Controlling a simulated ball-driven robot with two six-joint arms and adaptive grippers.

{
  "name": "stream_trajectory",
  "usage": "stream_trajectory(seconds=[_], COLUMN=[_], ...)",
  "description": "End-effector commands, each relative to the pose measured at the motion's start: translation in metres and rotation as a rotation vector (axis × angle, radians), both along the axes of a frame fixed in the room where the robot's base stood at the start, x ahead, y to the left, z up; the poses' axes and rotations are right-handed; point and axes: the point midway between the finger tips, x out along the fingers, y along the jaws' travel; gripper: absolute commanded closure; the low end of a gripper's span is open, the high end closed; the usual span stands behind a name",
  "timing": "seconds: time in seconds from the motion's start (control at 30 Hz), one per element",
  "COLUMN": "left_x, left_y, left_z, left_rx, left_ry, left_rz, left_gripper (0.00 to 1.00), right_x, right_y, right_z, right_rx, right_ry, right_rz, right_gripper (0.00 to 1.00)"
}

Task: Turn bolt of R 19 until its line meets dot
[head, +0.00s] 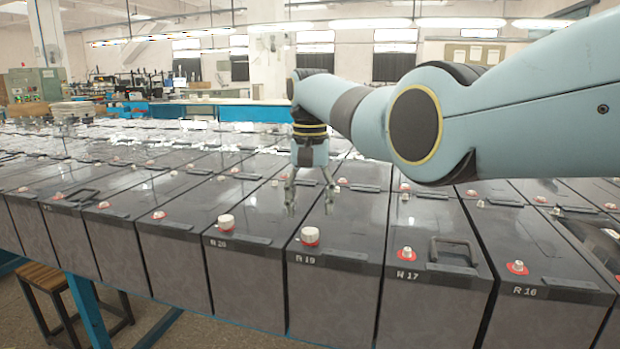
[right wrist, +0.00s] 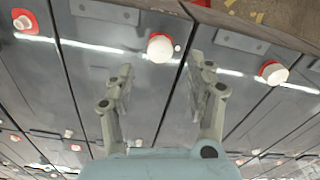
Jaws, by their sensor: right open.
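The battery labelled R 19 (head: 333,282) stands in the front row. Its bolt, a white round cap on a red base (head: 310,236), sits near the front edge, above the label. My right gripper (head: 310,206) is open and empty, pointing down over R 19, behind the cap. In the right wrist view a white cap (right wrist: 160,47), apparently that of R 19, lies ahead between the open fingers (right wrist: 158,82), apart from them. The line and dot are too small to make out. My left gripper is not in view.
The battery to the left (head: 240,275) has a similar white cap (head: 226,222). Battery R 16 (head: 548,310) is farther right. Further rows fill the space behind.

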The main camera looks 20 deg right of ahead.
Motion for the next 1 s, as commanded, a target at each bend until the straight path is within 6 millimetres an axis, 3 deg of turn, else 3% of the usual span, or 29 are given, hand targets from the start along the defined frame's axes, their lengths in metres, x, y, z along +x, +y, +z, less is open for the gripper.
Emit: stream_trajectory(seconds=[0.1,0.33,1.0], left_x=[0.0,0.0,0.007], left_y=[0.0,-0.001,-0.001], left_z=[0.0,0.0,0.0], left_rx=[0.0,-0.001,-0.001], left_ry=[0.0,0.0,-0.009], left_rz=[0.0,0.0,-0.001], left_gripper=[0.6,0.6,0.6], right_x=[0.001,0.0,0.0], right_y=[0.0,0.0,0.0], right_z=[0.027,0.058,0.062], right_rx=[0.0,0.0,0.0], right_ry=[-0.002,0.0,0.002], right_rz=[0.0,0.0,0.0], right_gripper=[0.45,0.45,0.45])
